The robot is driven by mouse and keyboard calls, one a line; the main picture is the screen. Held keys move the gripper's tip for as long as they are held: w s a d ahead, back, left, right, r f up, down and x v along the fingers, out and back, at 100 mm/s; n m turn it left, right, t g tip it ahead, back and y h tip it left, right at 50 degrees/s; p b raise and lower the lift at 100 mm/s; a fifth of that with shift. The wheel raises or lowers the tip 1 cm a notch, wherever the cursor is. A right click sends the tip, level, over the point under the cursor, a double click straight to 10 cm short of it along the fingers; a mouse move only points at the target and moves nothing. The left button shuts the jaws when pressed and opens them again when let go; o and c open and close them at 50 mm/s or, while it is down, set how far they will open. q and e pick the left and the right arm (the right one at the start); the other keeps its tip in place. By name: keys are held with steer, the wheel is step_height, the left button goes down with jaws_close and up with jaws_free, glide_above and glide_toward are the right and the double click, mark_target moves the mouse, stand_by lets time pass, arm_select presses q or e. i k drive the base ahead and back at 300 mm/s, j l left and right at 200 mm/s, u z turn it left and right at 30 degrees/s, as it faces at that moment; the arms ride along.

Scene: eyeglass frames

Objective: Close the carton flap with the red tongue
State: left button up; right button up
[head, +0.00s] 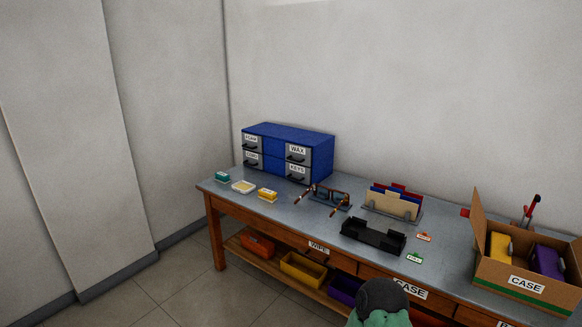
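The brown cardboard carton (525,287) stands at the right end of the table, with a white CASE label and a green stripe on its front. Its top is open, and a yellow block (499,246) and a purple block (547,261) show inside. A flap (479,222) stands up, roughly upright, at the carton's left side. The red tongue (465,212) sticks out to the left from that flap. The carton's right side is cut off by the picture edge. Neither of my grippers is in view.
Left of the carton are small labelled tags (424,237), a black tray (373,237), a file holder (392,203) and eyeglasses (329,194). A blue drawer cabinet (288,152) stands at the back. Red and black tools (531,209) stand behind the carton. Part of my arm shows at the bottom.

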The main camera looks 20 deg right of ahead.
mark_target(477, 216)
steer(key=i+j+z, duration=0.25)
steer(key=z, duration=0.2)
steer(key=i+j+z, duration=0.15)
steer(key=z, duration=0.25)
steer(key=i+j+z, duration=0.15)
steer(key=j+z, duration=1.45)
steer(key=j, duration=0.2)
steer(key=j+z, duration=0.35)
steer(key=j, duration=0.2)
steer(key=i+l, duration=0.3)
steer(key=i, duration=0.25)
steer(key=i+l+u, duration=0.15)
steer(key=i+l, duration=0.15)
steer(key=i, duration=0.2)
